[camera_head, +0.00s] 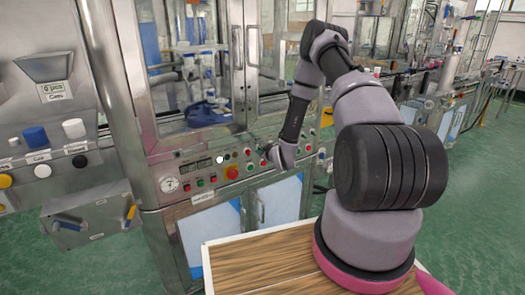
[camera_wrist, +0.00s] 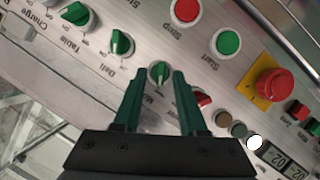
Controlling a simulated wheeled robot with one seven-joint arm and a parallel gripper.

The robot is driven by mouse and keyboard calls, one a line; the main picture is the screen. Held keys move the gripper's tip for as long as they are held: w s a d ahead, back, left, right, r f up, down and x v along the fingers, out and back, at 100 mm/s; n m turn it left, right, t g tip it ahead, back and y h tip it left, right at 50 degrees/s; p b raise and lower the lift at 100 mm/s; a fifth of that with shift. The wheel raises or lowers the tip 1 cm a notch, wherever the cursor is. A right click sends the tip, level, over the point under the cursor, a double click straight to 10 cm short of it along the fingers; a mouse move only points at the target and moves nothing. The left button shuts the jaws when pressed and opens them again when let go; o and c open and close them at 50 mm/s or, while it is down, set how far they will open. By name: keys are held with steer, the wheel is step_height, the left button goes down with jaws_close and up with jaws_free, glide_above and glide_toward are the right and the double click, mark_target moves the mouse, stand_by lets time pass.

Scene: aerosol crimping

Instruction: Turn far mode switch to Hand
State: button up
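A green rotary switch (camera_wrist: 160,72) on the metal control panel sits between my fingertips in the wrist view. The label beside it is partly hidden and begins with "M". Its pointer ridge runs roughly up and down in the picture. My gripper (camera_wrist: 156,78) is open, with one green finger on each side of the switch and a small gap visible. I cannot tell whether the fingertips touch the panel. In the head view my gripper (camera_head: 270,152) is at the control panel (camera_head: 208,180), and the switch is hidden or too small to make out.
Other green switches, labelled Belt (camera_wrist: 121,43) and Table (camera_wrist: 76,14), lie to the upper left. A red Stop button (camera_wrist: 187,9), a green Start button (camera_wrist: 228,41) and a red emergency button (camera_wrist: 274,86) on a yellow plate lie to the right. A wooden tabletop (camera_head: 265,262) is at the front.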

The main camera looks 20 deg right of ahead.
steer(key=v, duration=1)
steer(key=shift+s+r, duration=0.2)
steer(key=shift+s, duration=0.2)
step_height(320, 180, up, 15)
steer(key=w+d+m+g+h, duration=0.1)
steer(key=w+d+m+g, duration=0.1)
steer(key=m, duration=0.1)
steer(key=s+r+m+g, duration=0.25)
steer(key=s+r, duration=0.25)
steer(key=r, duration=0.6)
steer(key=s+a+r+m, duration=0.2)
steer(key=s+r, duration=0.3)
steer(key=s, duration=0.4)
steer(key=s+a+r+m+g+y, duration=0.1)
steer(key=s+a+r+m, duration=0.1)
steer(key=s+r, duration=0.3)
steer(key=s+a+r+m+g+y, duration=0.1)
steer(key=s+r, duration=0.4)
steer(key=s, duration=0.8)
steer(key=shift+a+m, duration=0.45)
steer(key=shift+a, duration=0.5)
